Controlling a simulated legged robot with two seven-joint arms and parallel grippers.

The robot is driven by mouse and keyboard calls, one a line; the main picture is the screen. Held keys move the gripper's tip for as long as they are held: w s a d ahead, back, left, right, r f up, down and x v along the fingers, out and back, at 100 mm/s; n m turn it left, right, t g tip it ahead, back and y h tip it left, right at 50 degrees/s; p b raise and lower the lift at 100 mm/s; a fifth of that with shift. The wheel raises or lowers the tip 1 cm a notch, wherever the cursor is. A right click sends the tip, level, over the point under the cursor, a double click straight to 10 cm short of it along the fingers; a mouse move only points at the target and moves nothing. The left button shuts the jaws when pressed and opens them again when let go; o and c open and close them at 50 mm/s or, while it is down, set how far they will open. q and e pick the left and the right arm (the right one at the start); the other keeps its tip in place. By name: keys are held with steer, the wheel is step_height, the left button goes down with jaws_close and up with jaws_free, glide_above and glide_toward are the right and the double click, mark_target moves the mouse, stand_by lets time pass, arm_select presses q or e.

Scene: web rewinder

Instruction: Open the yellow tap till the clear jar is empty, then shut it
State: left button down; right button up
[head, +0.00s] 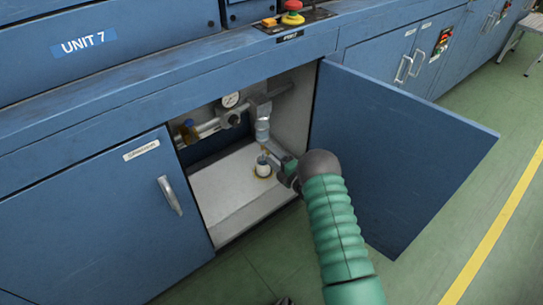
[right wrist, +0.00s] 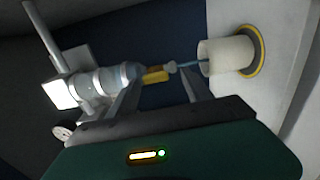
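The clear jar (head: 262,130) hangs under the pipework inside the open cabinet; it also shows in the right wrist view (right wrist: 121,78). Its liquid level cannot be made out. Contact is unclear. My left gripper is not in view.
The white cup stands below in a yellow ring (right wrist: 260,50) on the cabinet floor (head: 225,190). The open door (head: 400,150) stands right of my right arm; a closed door (head: 100,220) is left.

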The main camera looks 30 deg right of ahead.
steer(key=shift+r, duration=0.1)
steer(key=s+d+p, duration=0.1)
steer(key=s+p, duration=0.7)
steer(key=s, duration=0.8)
steer(key=shift+s+d, duration=0.25)
steer(key=shift+s, duration=0.15)
